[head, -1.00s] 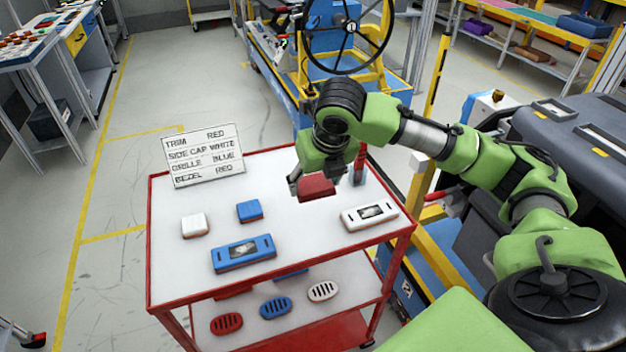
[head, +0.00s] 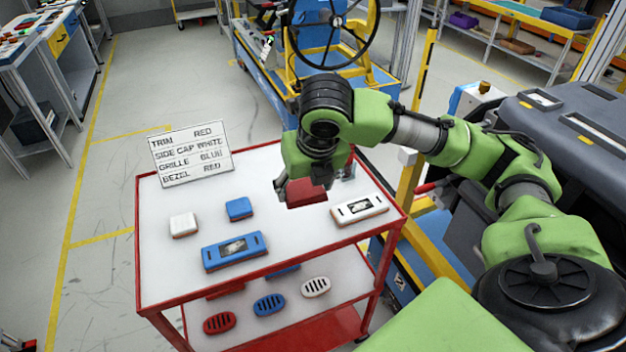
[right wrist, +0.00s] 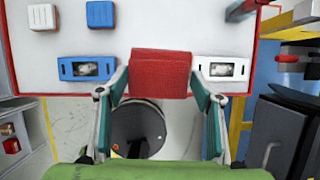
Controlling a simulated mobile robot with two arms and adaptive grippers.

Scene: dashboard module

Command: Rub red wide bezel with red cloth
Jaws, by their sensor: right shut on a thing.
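A red cloth (head: 306,194) hangs in my right gripper (head: 304,186) over the trolley's white top. In the right wrist view the cloth (right wrist: 160,72) spans the space between the two fingers, near the top's front edge. It lies between a blue wide bezel (head: 235,251) on its left and a white wide bezel (head: 360,208) on its right. I see no red wide bezel plainly; the cloth and gripper hide the surface behind them. I cannot tell whether the cloth touches anything below. My left gripper is out of view.
A white cap (head: 184,224) and a blue cap (head: 238,208) sit further left. A sign (head: 191,154) stands at the back left. The red-framed trolley (head: 152,278) has a lower shelf with red (head: 219,323), blue (head: 269,305) and white (head: 316,287) oval grilles.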

